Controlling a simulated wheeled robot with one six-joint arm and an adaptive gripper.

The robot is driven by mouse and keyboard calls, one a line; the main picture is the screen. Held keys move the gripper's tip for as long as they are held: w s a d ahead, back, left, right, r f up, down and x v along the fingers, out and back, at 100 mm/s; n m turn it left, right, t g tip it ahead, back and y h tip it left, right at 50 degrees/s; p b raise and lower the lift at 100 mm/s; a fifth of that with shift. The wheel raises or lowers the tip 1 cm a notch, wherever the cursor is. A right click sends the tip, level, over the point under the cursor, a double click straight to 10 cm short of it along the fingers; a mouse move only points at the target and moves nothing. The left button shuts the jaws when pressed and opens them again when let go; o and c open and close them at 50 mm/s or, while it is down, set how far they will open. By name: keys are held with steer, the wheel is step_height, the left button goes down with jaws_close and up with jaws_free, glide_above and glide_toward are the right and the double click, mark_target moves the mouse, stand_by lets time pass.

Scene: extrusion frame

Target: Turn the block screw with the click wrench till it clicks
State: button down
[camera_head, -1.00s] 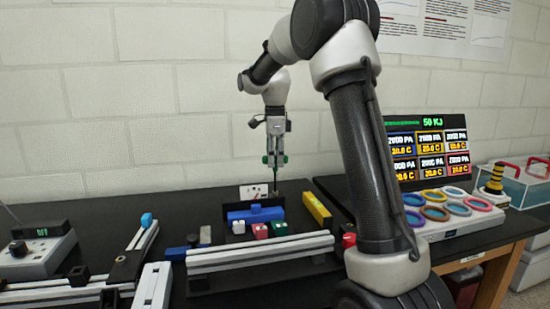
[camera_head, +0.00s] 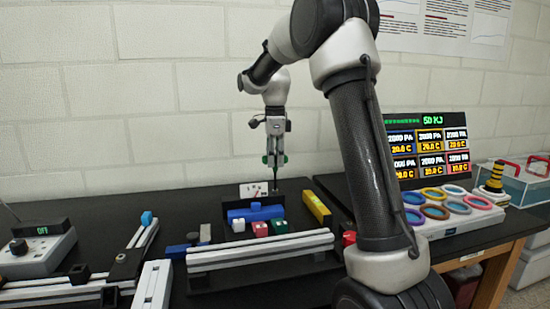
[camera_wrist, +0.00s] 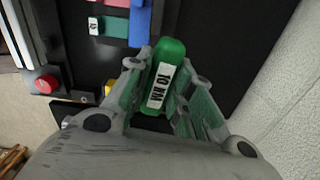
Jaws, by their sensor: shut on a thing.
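My gripper (camera_head: 275,160) points straight down over the back of the black table. It is shut on the click wrench, whose green handle (camera_wrist: 165,75) stands between the fingers in the wrist view and carries a white label reading 10 NM. The wrench's thin dark shaft (camera_head: 275,181) reaches down to just behind the right part of a blue block (camera_head: 256,213). The block screw and the wrench tip cannot be made out, so I cannot tell whether they touch.
White, red (camera_head: 260,229) and green small blocks stand in front of the blue block, behind a light extrusion rail (camera_head: 260,250). A yellow bar (camera_head: 317,208) lies to the right. A control box (camera_head: 37,252) is at left, and coloured rings (camera_head: 447,203) lie at right. The wall is close behind.

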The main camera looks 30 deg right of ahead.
steer(key=shift+f, duration=0.35)
stand_by(0.3)
steer(key=shift+m, duration=0.7)
steer(key=shift+m, duration=0.8)
steer(key=shift+m, duration=0.8)
